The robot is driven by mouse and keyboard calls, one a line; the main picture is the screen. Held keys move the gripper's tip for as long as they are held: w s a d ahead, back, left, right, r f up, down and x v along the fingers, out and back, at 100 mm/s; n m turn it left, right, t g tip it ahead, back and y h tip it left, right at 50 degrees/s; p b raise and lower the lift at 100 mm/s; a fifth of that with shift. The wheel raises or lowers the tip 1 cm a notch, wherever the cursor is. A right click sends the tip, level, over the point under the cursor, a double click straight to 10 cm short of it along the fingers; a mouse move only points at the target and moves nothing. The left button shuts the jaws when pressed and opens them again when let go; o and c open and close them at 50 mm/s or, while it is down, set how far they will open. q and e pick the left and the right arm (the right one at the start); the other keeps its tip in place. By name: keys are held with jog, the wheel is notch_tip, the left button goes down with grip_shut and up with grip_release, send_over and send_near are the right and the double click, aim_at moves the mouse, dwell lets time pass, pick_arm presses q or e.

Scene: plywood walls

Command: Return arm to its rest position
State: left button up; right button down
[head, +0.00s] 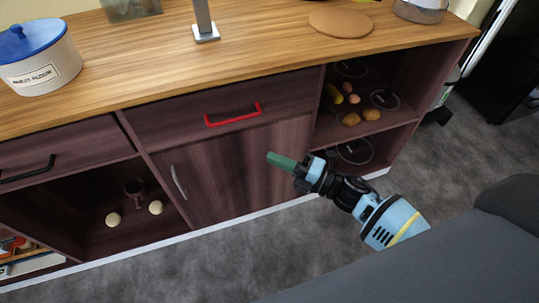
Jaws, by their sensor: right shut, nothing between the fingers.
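My right gripper (283,161) is in the head view, near the middle, at the end of a light blue and black arm (395,221) that comes in from the lower right. Its green fingers are together and hold nothing. It points left, in front of the dark wood cabinet door (230,170). The gap between the fingertips and the door is hard to judge. My left gripper is not in the head view.
The drawer with a red handle (233,115) is closed. The wooden counter (250,50) bears a blue-lidded flour canister (40,70) and a round cork mat (340,22). An open shelf at right holds food and wire-rimmed items (385,99). Grey floor (250,245) is clear before the cabinet.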

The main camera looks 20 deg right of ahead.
dwell(0.3)
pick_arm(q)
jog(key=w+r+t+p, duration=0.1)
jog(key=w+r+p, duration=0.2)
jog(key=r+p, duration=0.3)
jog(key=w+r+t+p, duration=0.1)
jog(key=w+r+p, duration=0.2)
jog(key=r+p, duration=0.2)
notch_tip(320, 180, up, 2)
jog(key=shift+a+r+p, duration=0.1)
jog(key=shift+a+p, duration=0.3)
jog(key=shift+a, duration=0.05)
pick_arm(e)
jog(key=s+d+f+m+g+h, duration=0.2)
jog(key=s+m+h, duration=0.4)
jog(key=s+m, duration=0.7)
jog(key=s+d+f+m+g+h, duration=0.2)
jog(key=s+f+m+h, duration=0.2)
jog(key=s+m, duration=0.9)
jog(key=s+h, duration=0.2)
jog(key=s, duration=0.5)
jog(key=shift+s+f+m+g, duration=0.15)
jog(key=shift+s+m+g, duration=0.15)
jog(key=shift+s+m, duration=0.1)
